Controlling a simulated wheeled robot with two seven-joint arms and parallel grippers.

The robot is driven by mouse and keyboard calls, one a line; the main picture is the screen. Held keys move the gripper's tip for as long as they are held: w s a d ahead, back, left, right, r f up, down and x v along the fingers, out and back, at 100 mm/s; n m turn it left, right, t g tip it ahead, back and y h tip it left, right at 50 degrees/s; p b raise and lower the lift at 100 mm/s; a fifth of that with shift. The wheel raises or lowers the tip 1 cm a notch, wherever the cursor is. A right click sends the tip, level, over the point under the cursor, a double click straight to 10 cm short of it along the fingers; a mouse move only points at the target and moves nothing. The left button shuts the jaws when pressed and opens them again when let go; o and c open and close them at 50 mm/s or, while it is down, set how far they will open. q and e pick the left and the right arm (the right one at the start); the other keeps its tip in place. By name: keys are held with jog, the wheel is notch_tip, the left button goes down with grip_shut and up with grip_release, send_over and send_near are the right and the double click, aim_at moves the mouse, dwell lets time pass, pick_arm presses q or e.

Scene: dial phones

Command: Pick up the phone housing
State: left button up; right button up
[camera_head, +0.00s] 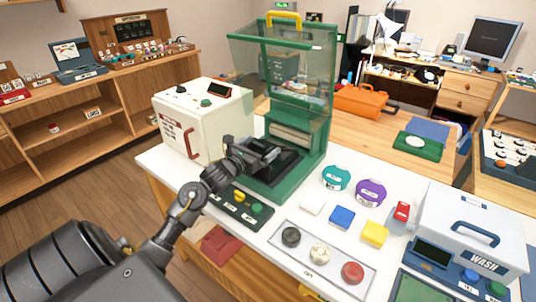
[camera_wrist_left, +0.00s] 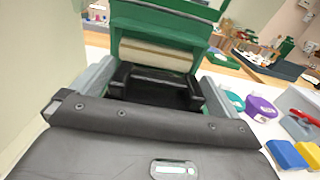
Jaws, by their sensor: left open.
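A black, tray-like piece (camera_head: 284,168), seemingly the phone housing, sits in the base of the green press (camera_head: 328,70). In the left wrist view the black piece (camera_wrist_left: 155,84) lies ahead, between my grey fingers. My left gripper (camera_head: 265,152) reaches in low at the press's open front, its fingers spread at either side of the piece. In the head view the gripper covers part of the piece. I cannot tell whether the fingers touch it. My right gripper is not in view.
A clear guard hangs above on the press. A cream machine (camera_head: 205,118) stands close on the left. A button panel (camera_head: 240,207) lies in front. Teal (camera_head: 336,178) and purple (camera_head: 370,192) tubs, coloured blocks and a dial tray (camera_head: 315,280) lie right. A wash box (camera_head: 470,225) stands far right.

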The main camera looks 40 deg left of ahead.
pick_arm(q)
jog(key=c, duration=1.3)
jog(key=shift+r, duration=0.3)
notch_tip(320, 180, up, 17)
jog(key=shift+r, duration=0.2)
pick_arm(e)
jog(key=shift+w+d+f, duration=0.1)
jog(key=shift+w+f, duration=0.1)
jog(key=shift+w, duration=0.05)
